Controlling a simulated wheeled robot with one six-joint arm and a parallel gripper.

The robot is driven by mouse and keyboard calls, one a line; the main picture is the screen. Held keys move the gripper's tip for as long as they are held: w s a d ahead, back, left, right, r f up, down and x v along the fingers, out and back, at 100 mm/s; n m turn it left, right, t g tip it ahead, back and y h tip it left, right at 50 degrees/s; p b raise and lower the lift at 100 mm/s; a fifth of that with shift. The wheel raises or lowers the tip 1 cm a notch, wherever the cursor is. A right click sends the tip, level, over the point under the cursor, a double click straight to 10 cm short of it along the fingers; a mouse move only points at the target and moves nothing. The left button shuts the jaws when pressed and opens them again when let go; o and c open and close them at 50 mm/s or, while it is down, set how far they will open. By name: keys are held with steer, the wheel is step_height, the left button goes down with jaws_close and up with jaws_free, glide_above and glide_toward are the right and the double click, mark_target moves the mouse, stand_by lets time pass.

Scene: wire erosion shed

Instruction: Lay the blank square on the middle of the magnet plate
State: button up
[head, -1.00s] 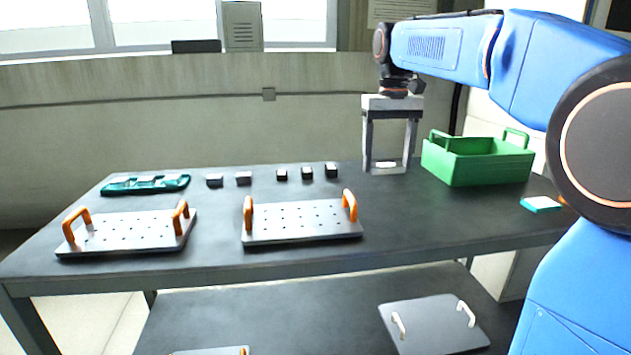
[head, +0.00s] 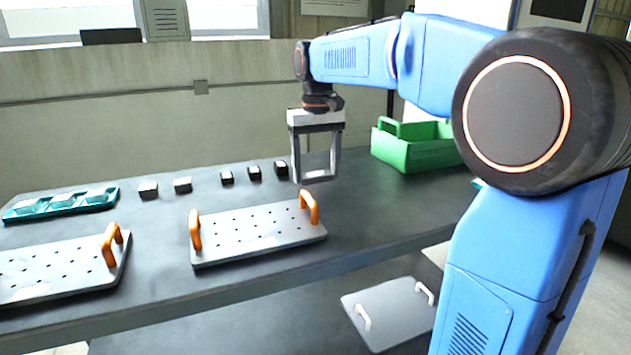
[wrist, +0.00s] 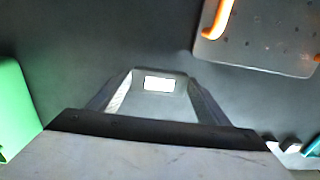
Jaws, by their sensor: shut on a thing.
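My gripper (head: 317,177) is shut on a small pale block, the blank (wrist: 158,84), which shows as a white rectangle between the fingertips in the wrist view. It is held above the dark table, behind and slightly right of the right perforated plate (head: 258,240). That grey plate has an orange handle at each end, and its top is clear. It also shows at the upper right of the wrist view (wrist: 262,58). A similar perforated plate (head: 50,270) lies to the left. I cannot tell from looks alone which is the magnet plate.
A green crate (head: 412,158) stands right of my gripper. Several small dark blocks with pale tops (head: 183,186) line the back, beside a teal holder (head: 62,204) at far left. A plain plate with white handles (head: 388,314) lies on the lower shelf.

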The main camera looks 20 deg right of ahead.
mark_target(317, 175)
steer(key=shift+f, duration=1.75)
steer(key=shift+f, duration=0.15)
steer(key=o, duration=1.5)
